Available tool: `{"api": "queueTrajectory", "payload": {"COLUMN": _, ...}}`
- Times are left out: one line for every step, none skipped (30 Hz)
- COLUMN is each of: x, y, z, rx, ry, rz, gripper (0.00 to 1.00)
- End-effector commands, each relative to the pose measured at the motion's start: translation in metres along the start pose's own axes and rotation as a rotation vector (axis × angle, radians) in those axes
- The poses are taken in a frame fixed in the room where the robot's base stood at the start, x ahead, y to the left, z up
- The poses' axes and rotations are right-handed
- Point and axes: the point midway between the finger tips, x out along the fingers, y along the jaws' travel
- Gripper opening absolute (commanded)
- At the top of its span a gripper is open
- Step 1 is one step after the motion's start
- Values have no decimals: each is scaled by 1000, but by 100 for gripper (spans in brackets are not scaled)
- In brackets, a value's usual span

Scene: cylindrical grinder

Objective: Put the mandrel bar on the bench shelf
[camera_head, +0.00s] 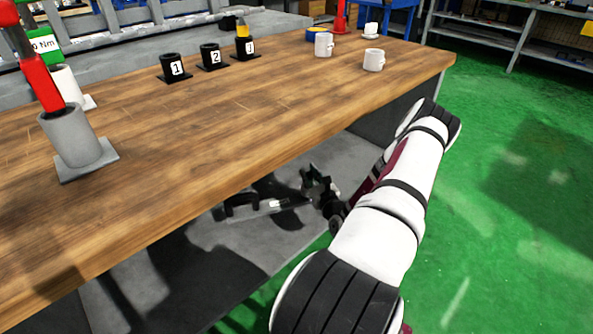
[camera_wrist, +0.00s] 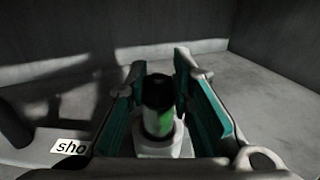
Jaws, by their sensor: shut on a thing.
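My gripper (camera_head: 318,188) is below the bench top, over the grey bench shelf (camera_head: 285,240). In the wrist view, a dark cylinder with a green band, which looks like the mandrel bar (camera_wrist: 158,108), is between the two teal-padded fingers (camera_wrist: 160,95). My gripper is shut on it. A pale block shows at its lower end; I cannot tell whether the bar touches the shelf. In the head view the bar is hard to make out in shadow next to the fingers.
The wooden bench top (camera_head: 200,130) overhangs the shelf. A label reading "sho" (camera_wrist: 70,146) and a dark rounded thing (camera_wrist: 12,125) are left of my gripper. Grey walls (camera_wrist: 270,45) enclose the shelf.

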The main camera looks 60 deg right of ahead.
Motion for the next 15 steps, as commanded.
{"api": "queueTrajectory", "payload": {"x": 12, "y": -3, "z": 0, "rx": -2, "ry": -9, "rz": 0, "gripper": 0}}
{"api": "queueTrajectory", "payload": {"x": 18, "y": -4, "z": -1, "rx": -2, "ry": -9, "rz": 1, "gripper": 0}}
{"api": "queueTrajectory", "payload": {"x": 26, "y": -6, "z": -2, "rx": -2, "ry": -10, "rz": 1, "gripper": 0}}
{"api": "queueTrajectory", "payload": {"x": 32, "y": -8, "z": -2, "rx": -2, "ry": -9, "rz": 1, "gripper": 0}}
{"api": "queueTrajectory", "payload": {"x": 38, "y": -10, "z": -2, "rx": -2, "ry": -9, "rz": 0, "gripper": 0}}
{"api": "queueTrajectory", "payload": {"x": 47, "y": -12, "z": -4, "rx": -2, "ry": -9, "rz": 1, "gripper": 0}}
{"api": "queueTrajectory", "payload": {"x": 53, "y": -13, "z": -4, "rx": -1, "ry": -9, "rz": 0, "gripper": 0}}
{"api": "queueTrajectory", "payload": {"x": 59, "y": -15, "z": -5, "rx": -2, "ry": -9, "rz": 0, "gripper": 0}}
{"api": "queueTrajectory", "payload": {"x": 66, "y": -17, "z": -6, "rx": -2, "ry": -9, "rz": 0, "gripper": 0}}
{"api": "queueTrajectory", "payload": {"x": 72, "y": -18, "z": -6, "rx": -2, "ry": -8, "rz": 1, "gripper": 0}}
{"api": "queueTrajectory", "payload": {"x": 77, "y": -19, "z": -7, "rx": -1, "ry": -8, "rz": 1, "gripper": 0}}
{"api": "queueTrajectory", "payload": {"x": 83, "y": -21, "z": -7, "rx": -1, "ry": -8, "rz": 0, "gripper": 0}}
{"api": "queueTrajectory", "payload": {"x": 87, "y": -22, "z": -7, "rx": 0, "ry": -7, "rz": 0, "gripper": 0}}
{"api": "queueTrajectory", "payload": {"x": 91, "y": -23, "z": -8, "rx": -1, "ry": -8, "rz": 0, "gripper": 0}}
{"api": "queueTrajectory", "payload": {"x": 95, "y": -24, "z": -8, "rx": 0, "ry": -7, "rz": 0, "gripper": 0}}
